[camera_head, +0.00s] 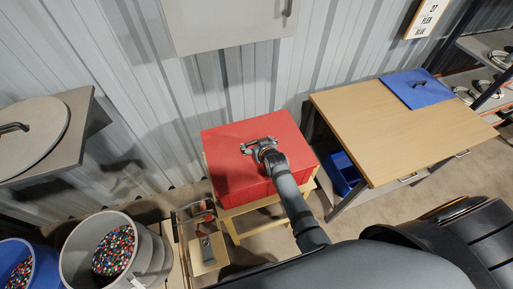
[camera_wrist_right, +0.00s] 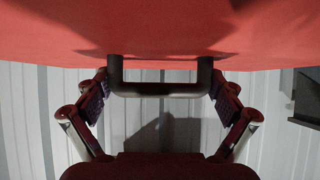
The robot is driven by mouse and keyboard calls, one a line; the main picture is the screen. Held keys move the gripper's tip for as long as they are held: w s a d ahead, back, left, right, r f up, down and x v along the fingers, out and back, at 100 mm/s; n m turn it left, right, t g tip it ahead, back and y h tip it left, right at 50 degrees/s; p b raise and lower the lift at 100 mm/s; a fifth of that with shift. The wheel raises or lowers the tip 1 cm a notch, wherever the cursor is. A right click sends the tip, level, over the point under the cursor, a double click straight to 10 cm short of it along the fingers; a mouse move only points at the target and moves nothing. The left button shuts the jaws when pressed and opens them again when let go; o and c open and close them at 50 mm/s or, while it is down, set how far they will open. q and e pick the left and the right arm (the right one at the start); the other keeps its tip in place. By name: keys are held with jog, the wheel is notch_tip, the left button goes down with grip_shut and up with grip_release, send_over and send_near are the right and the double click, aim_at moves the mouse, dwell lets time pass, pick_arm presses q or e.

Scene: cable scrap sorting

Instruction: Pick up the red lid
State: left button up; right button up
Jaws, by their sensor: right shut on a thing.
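The red lid (camera_head: 222,142) is the flat top of a red box-shaped body (camera_head: 240,185) on a wooden stand. In the head view I cannot tell whether the lid is apart from what is under it. My right gripper (camera_head: 259,147) is over the middle of the lid. In the right wrist view the red lid (camera_wrist_right: 160,35) fills the top, and its dark bar handle (camera_wrist_right: 160,89) sits between the fingers of the right gripper, which is shut on it. My left gripper is not in view.
A wooden table (camera_head: 390,130) with a blue lid (camera_head: 418,90) is at right, a blue bin (camera_head: 343,170) below it. A grey lid (camera_head: 30,135) is at left. A grey bin (camera_head: 150,262) and a blue bin (camera_head: 45,270) hold coloured bits. A tool tray (camera_head: 205,262) is near. A corrugated wall is behind.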

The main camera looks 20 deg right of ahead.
jog(key=shift+r, duration=0.25)
jog(key=shift+r+b, duration=0.95)
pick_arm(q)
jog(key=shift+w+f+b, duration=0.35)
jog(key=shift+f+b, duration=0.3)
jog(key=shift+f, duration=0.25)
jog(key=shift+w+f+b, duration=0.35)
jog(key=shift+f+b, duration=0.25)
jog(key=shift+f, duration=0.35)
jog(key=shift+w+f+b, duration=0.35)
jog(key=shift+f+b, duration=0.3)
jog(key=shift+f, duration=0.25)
pick_arm(e)
jog(key=s+d+r, duration=0.6)
jog(key=d+r, duration=0.4)
jog(key=d, duration=0.2)
jog(key=shift+s+d+r, duration=0.25)
jog(key=shift+r, duration=0.1)
